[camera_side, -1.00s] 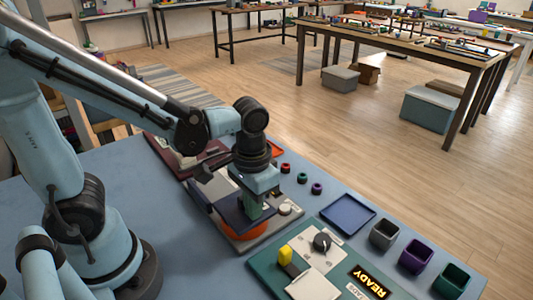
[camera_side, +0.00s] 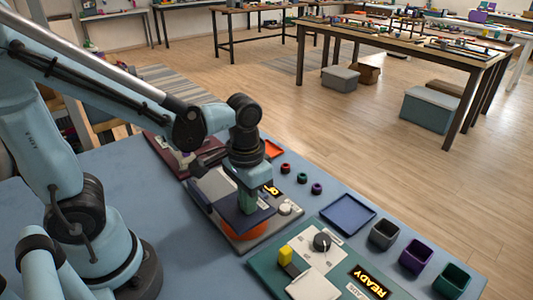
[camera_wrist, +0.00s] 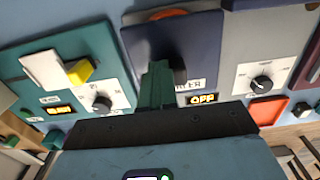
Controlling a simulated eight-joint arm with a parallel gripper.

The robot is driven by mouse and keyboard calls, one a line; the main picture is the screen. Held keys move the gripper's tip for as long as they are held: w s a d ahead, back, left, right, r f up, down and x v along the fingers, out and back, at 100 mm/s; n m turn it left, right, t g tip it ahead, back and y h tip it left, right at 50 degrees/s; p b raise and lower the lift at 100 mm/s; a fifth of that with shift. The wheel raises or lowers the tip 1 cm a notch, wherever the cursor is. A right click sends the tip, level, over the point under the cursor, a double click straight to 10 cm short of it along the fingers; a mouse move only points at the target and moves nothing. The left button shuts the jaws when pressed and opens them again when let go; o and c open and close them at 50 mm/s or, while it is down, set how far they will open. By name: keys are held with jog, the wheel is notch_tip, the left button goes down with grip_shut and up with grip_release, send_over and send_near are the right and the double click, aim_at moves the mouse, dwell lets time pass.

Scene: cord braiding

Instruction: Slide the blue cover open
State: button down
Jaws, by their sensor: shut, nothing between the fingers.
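The dark blue cover (camera_side: 233,214) lies on a grey panel (camera_side: 285,222), with an orange round part (camera_side: 250,229) showing past its near edge. In the wrist view the cover (camera_wrist: 140,45) fills the middle, with a dark raised handle (camera_wrist: 178,68) on it and a bit of the orange part (camera_wrist: 168,13) at the top. My gripper (camera_side: 247,204) is low over the cover. Its green fingers (camera_wrist: 158,82) are shut with nothing between them, beside the handle. I cannot tell whether they touch it.
A lit amber display (camera_wrist: 202,99) and a dial (camera_wrist: 261,83) sit near the cover. A teal panel (camera_side: 265,267) with a yellow switch (camera_side: 285,255) is at the front. A blue tray (camera_side: 348,214) and several open bins (camera_side: 416,256) stand to the right. A maroon panel (camera_side: 168,152) lies behind.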

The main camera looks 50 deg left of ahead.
jog(key=shift+a, duration=5.15)
jog(key=shift+d, duration=0.25)
jog(key=shift+d, duration=0.4)
notch_tip(320, 180, up, 11)
